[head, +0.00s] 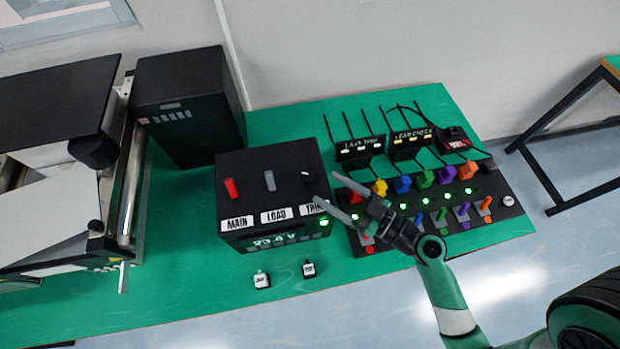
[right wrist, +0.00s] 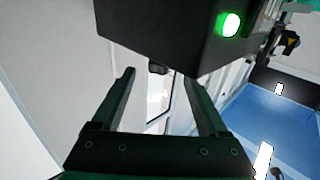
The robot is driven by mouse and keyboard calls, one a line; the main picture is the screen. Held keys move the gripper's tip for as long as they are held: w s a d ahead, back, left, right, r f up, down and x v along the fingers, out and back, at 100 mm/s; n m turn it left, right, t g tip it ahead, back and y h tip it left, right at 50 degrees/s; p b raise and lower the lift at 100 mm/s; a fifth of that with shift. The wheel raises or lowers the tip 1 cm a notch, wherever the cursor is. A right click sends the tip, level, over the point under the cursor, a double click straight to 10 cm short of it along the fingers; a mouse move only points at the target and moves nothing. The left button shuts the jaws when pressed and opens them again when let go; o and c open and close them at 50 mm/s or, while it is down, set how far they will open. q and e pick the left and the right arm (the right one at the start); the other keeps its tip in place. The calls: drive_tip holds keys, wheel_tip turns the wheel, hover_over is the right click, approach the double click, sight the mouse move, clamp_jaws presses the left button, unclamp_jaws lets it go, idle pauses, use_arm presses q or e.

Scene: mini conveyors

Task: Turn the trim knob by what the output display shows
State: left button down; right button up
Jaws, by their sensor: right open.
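The black control box (head: 268,200) stands on the green table with a red MAIN lever (head: 231,188), a grey LOAD lever (head: 269,181) and the dark TRIM knob (head: 307,175) on top. The output display (head: 275,241) on its front shows pale green characters too small to read. My right gripper (head: 325,188) is open and empty, just right of the knob. In the right wrist view a dark round piece, apparently the knob (right wrist: 157,68), shows beyond and between the open fingertips (right wrist: 156,78), apart from both. My left gripper is not in view.
A black panel (head: 400,232) with several coloured connectors and green lamps lies right of the box, under my right gripper. Two small tags (head: 261,281) (head: 309,270) lie in front of the box. A tall black cabinet (head: 190,105) and a conveyor (head: 128,185) stand left.

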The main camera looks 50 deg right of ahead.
sight(310, 175)
drive_tip(key=w, duration=0.2)
drive_tip(key=w+p, duration=0.1)
drive_tip(key=w, duration=0.3)
drive_tip(key=shift+w+a+r, duration=0.2)
drive_tip(key=shift+w+a, duration=0.1)
drive_tip(key=shift+c, duration=0.2)
clamp_jaws()
